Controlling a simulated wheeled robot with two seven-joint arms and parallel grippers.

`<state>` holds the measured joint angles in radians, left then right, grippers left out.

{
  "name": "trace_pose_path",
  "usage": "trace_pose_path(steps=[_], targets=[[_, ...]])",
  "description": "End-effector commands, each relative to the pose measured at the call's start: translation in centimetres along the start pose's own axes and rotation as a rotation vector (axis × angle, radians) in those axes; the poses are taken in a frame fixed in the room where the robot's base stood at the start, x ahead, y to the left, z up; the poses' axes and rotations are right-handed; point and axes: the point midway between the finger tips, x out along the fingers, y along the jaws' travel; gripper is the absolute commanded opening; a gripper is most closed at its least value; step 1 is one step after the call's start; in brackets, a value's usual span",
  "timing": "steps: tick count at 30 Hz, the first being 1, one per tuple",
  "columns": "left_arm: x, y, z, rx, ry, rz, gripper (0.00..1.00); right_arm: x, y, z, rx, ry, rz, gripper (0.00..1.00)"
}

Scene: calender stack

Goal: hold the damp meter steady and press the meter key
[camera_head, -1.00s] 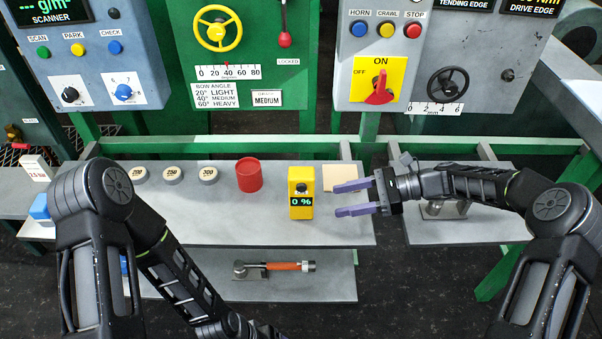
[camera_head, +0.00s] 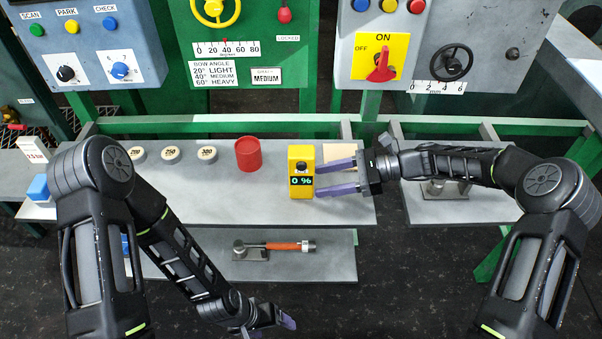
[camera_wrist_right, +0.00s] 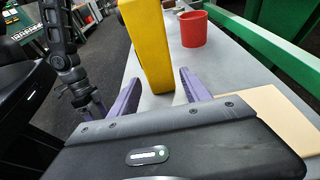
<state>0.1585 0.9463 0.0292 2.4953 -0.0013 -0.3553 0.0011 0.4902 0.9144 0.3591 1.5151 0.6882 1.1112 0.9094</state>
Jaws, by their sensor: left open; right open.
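The yellow damp meter (camera_head: 301,162) stands upright on the grey bench, its display reading 0 %. The dark round meter key (camera_head: 302,167) is on its front above the display. My right gripper (camera_head: 318,178) is open, its purple fingers pointing left at the meter's right side, with the tips close to it. In the right wrist view the meter (camera_wrist_right: 150,45) rises just beyond the two spread fingers (camera_wrist_right: 160,85); I cannot tell whether they touch it. My left gripper (camera_head: 290,319) is open and empty, low in front of the bench at the bottom of the head view.
A red cup (camera_head: 248,155) stands left of the meter, with several round weights further left. A beige pad (camera_head: 340,151) lies behind my right fingers. An orange-handled tool (camera_head: 283,246) lies on the lower shelf (camera_head: 335,265). The bench front left of the meter is clear.

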Motion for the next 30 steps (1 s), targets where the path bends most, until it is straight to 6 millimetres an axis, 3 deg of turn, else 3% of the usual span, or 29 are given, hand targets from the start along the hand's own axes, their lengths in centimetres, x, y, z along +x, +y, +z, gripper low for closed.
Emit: trace_pose_path(steps=[6,12,23,30], targets=[[0.7,-0.3,0.0,0.000,0.001,0.000,0.76,3.3,0.1,-0.1,0.000,-0.001,0.002,0.55],[1.0,-0.4,0.0,0.000,0.001,0.000,0.76,4.9,0.1,0.0,0.000,-0.001,0.001,0.55],[1.0,-0.4,0.0,0.000,0.001,0.000,0.76,5.2,0.0,0.0,0.001,0.000,0.000,0.55],[1.0,-0.4,0.0,0.000,0.001,0.000,0.76,5.2,0.0,0.0,0.000,0.000,0.000,0.37]])
